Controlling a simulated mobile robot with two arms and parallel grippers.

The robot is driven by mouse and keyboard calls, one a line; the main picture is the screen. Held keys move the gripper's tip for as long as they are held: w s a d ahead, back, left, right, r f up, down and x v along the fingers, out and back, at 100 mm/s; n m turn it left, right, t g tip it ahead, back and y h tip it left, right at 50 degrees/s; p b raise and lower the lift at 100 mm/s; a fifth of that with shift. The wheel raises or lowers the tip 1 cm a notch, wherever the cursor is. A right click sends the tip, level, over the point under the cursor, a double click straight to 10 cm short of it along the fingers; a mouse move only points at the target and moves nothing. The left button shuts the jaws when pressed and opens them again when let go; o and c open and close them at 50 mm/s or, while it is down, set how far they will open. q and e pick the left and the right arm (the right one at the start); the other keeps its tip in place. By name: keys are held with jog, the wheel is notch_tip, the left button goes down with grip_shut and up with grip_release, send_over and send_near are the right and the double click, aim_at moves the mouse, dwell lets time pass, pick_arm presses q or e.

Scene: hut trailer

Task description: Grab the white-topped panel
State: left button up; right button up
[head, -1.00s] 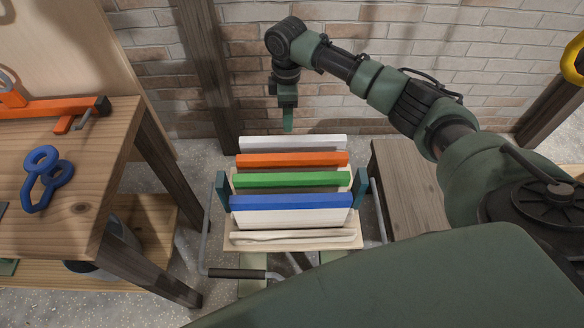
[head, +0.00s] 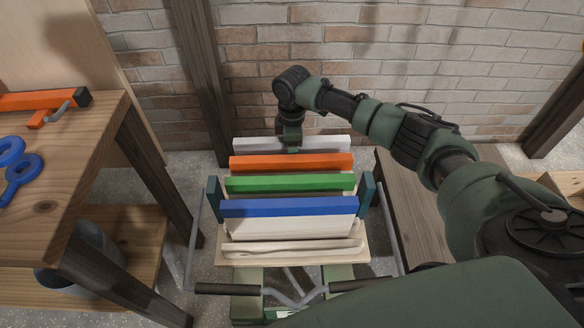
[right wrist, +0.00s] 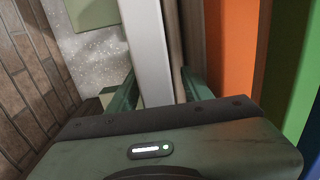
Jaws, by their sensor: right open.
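The white-topped panel (head: 253,144) stands upright at the back of a rack, nearest the brick wall. My right gripper (head: 292,146) is at the middle of its top edge. In the right wrist view the white panel (right wrist: 150,50) runs between the two fingers of my right gripper (right wrist: 157,92), which are open on either side of it. The head view hides the fingertips behind the panel and wrist. My left gripper is not in view.
Orange (head: 290,161), green (head: 290,184) and blue (head: 290,207) topped panels stand in front in the rack (head: 225,259). In the wrist view, the orange panel (right wrist: 231,50) is close beside the right finger. A workbench (head: 75,170) stands left, a low wooden table (head: 415,215) right.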

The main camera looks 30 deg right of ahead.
jog(key=shift+f, duration=0.45)
grip_shut()
dwell(1.1)
jog(key=shift+w+r, duration=0.1)
